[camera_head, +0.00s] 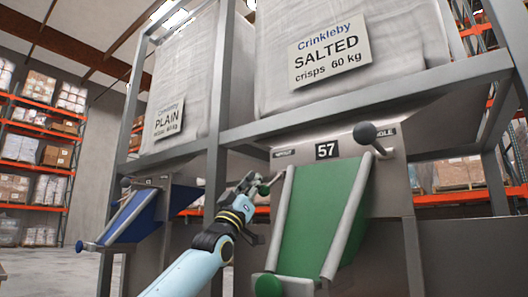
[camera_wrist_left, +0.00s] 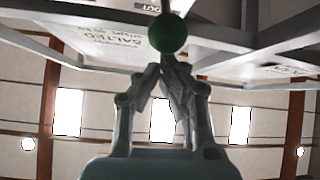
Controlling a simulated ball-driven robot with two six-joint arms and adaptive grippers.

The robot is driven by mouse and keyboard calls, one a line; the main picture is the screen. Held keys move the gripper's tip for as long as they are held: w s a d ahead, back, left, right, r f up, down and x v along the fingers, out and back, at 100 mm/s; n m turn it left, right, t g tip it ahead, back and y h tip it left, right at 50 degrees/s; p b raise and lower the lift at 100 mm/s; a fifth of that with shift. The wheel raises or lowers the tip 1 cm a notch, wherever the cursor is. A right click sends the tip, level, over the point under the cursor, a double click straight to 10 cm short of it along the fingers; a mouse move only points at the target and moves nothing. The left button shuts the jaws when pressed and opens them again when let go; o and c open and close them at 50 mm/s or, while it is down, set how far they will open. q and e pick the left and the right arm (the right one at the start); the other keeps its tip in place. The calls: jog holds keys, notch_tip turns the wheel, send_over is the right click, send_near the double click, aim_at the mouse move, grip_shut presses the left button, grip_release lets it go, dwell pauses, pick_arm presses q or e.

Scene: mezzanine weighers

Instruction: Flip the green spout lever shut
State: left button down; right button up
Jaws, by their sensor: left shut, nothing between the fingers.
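The green spout lever shows as a small green ball knob (camera_head: 263,190) beside the upper left edge of the green chute (camera_head: 318,215), below a small label. In the left wrist view the green ball (camera_wrist_left: 168,34) sits on a thin stem just beyond my fingertips. My left gripper (camera_head: 254,183) is shut and empty, with its tips close to the knob; I cannot tell whether they touch it. The tips (camera_wrist_left: 168,60) are together in the wrist view. Part of the lever's arm is hidden by the gripper in the head view. My right gripper is out of view.
A grey ball knob (camera_head: 364,132) stands at the chute's upper right, near the number 57 plate (camera_head: 327,151). A green-ended bar (camera_head: 268,286) crosses the chute's bottom. A blue chute (camera_head: 135,215) is at left. Grey frame posts (camera_head: 217,130) stand close to my left arm.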

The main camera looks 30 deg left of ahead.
pick_arm(q)
jog(key=shift+w+f, duration=0.1)
jog(key=shift+f, duration=0.3)
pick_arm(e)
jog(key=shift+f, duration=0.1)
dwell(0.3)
